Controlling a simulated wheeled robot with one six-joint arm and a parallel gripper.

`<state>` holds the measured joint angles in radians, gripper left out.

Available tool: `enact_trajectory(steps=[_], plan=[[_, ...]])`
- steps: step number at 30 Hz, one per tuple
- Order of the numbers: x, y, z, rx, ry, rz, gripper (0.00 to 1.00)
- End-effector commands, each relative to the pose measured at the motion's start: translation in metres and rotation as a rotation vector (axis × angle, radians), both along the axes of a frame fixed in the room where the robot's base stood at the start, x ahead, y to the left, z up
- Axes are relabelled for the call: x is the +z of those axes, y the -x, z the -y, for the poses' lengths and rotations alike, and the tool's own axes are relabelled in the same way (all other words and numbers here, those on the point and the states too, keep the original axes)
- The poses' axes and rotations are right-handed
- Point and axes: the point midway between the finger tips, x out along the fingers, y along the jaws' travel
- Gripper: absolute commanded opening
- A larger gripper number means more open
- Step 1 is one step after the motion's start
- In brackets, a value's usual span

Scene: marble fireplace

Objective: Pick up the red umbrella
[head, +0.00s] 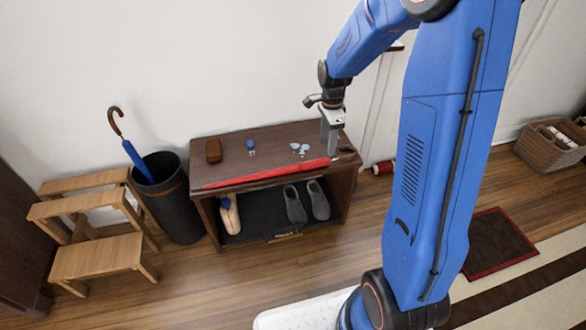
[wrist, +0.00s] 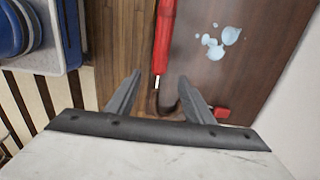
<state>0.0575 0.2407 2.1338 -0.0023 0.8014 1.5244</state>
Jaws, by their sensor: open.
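The red umbrella (head: 265,174) lies closed along the front edge of the dark wooden bench top (head: 220,148). Its handle end is at the right, by my gripper. My gripper (head: 331,150) is over the right end of the bench, pointing down. In the wrist view, my gripper (wrist: 157,82) is open, with its fingers apart. The red umbrella (wrist: 164,40) runs up from between the fingers, and its dark curved handle (wrist: 165,103) shows between them. I cannot tell the height gap between fingers and handle.
A brown box (head: 213,150), a small blue item (head: 251,147) and pale blue puddle-like patches (head: 299,149) are on the bench top. Shoes (head: 306,203) stand below. A blue umbrella (head: 137,160) stands in a dark bin (head: 176,205) beside a wooden step stool (head: 100,255). A basket (head: 552,145) is far right.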

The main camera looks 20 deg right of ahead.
Motion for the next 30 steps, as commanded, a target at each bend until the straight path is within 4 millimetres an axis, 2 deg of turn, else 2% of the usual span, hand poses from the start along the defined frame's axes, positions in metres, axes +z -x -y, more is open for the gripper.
enact_trajectory(steps=[3, 11, 21, 30], plan=[[-0.015, 0.001, 0.000, 0.000, 0.000, -0.002, 0.47], [-0.031, 0.002, -0.001, 0.001, 0.000, -0.002, 0.47], [-0.072, 0.004, -0.004, 0.001, 0.000, -0.001, 0.47], [-0.076, 0.004, -0.004, 0.000, 0.000, 0.000, 0.47]])
